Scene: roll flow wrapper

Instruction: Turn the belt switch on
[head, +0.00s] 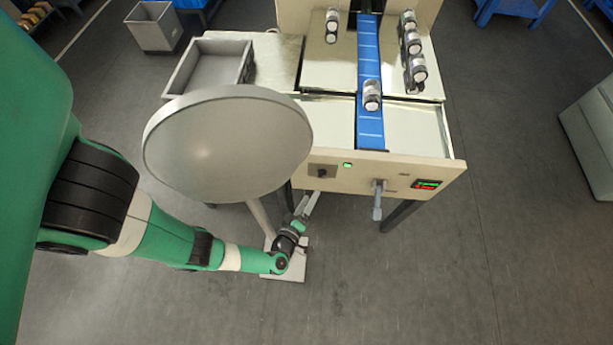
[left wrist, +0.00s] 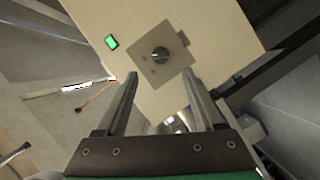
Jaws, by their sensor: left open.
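The belt switch (head: 322,172) is a dark rotary knob on a square plate, on the front panel of the cream machine. In the left wrist view the knob (left wrist: 160,55) lies ahead of the fingers, with a bright green lamp (left wrist: 112,42) to its left. My left gripper (head: 308,205) is just below the panel, pointing up at it. In the left wrist view its two fingers (left wrist: 160,85) are apart, with nothing between them and the knob beyond their tips, not visibly touched. My right gripper is in neither view.
A large round grey disc (head: 228,140) on a post stands left of the panel, close to my left arm. A blue belt (head: 369,60) carries a silver-black item (head: 372,95).

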